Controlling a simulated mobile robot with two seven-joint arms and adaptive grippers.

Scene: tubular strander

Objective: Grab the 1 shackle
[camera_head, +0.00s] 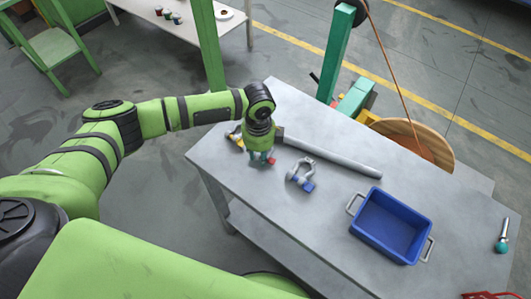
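A grey shackle (299,170) with a blue pin end lies on the grey metal workbench (330,220), near its middle. My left gripper (263,159) points down over the bench, just to the left of the shackle and apart from it. Its fingers are small and seen from above, so I cannot tell whether they are open or shut. A small red part shows beside the fingertips, and I cannot tell what it belongs to. My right gripper is not in view.
A grey bar (335,157) lies behind the shackle. A blue crate (370,240) with grey handles stands to the right. A yellow-orange item (236,140) is partly hidden by my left gripper. A teal-ended tool (502,240) lies far right. A wooden reel (440,150) stands behind the bench.

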